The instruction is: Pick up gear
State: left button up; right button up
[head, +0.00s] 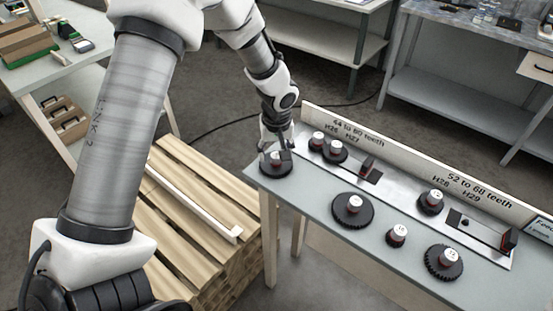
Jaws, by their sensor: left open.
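My left gripper (277,152) points down at the left end of the grey table (318,202), at a dark gear (276,168). Its fingers are open around or just above the hub of this gear; I cannot tell whether they touch it. Other dark gears with white-topped hubs lie on the table: a large one (353,210), a small one (397,235) and a toothed one (443,262) at the front. More gears (334,150) sit on the metal strip at the back, with another gear (431,202) further right. My right gripper is not in view.
A label board (400,152) reading "44 to 60 teeth" and "52 to 68 teeth" stands along the table's back edge. The metal strip (400,193) has red-marked blocks. A wooden pallet stack (185,205) stands left of the table. Shelved benches stand behind.

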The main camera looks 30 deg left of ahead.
pick_arm(q)
jog(key=f, duration=0.1)
jog(key=w+f, duration=0.1)
jog(key=shift+w+a+f, duration=0.1)
jog(key=shift+a+f, duration=0.05)
jog(key=shift+f, duration=0.2)
jog(key=shift+r, duration=0.1)
jog(key=shift+s+r, duration=0.1)
jog(key=shift+s, duration=0.2)
jog(key=c, duration=0.5)
grip_shut()
